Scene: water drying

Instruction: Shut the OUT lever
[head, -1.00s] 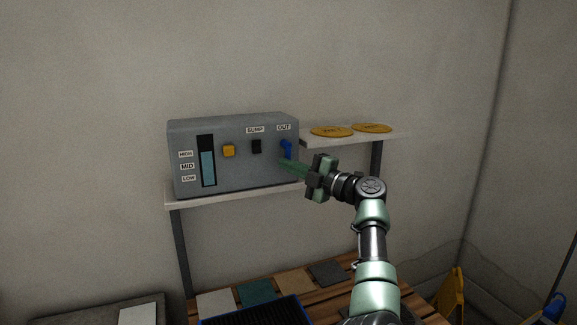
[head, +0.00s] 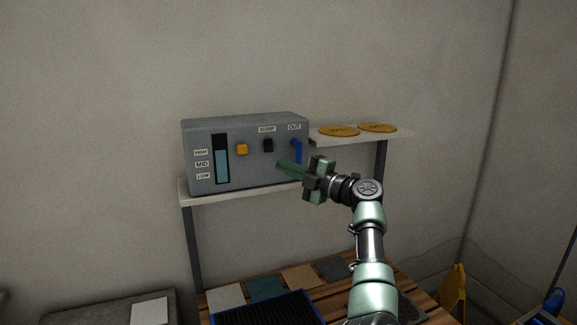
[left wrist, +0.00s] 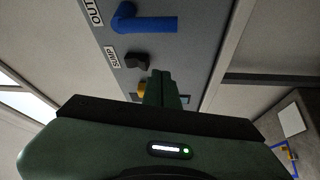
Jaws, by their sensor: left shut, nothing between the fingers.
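The grey control box (head: 205,125) stands on a wall shelf. Its blue OUT lever (head: 299,153) is at the right end of the front, below the OUT label (head: 294,127), with its handle hanging down. In the left wrist view the picture is turned, and the lever (left wrist: 150,24) extends right from its pivot near the label. My left gripper (head: 281,166) is shut and empty, in front of the box, left of and below the lever. In the left wrist view its fingertips (left wrist: 160,80) lie below the black SUMP knob (left wrist: 138,62), apart from the lever.
A yellow button (head: 242,149) and a level gauge (head: 221,160) are left of the SUMP knob. A higher shelf (head: 350,138) at the right holds two yellow discs. Below, a slatted wooden bench (head: 345,290) carries several coloured squares and a blue-rimmed black tray (head: 270,310).

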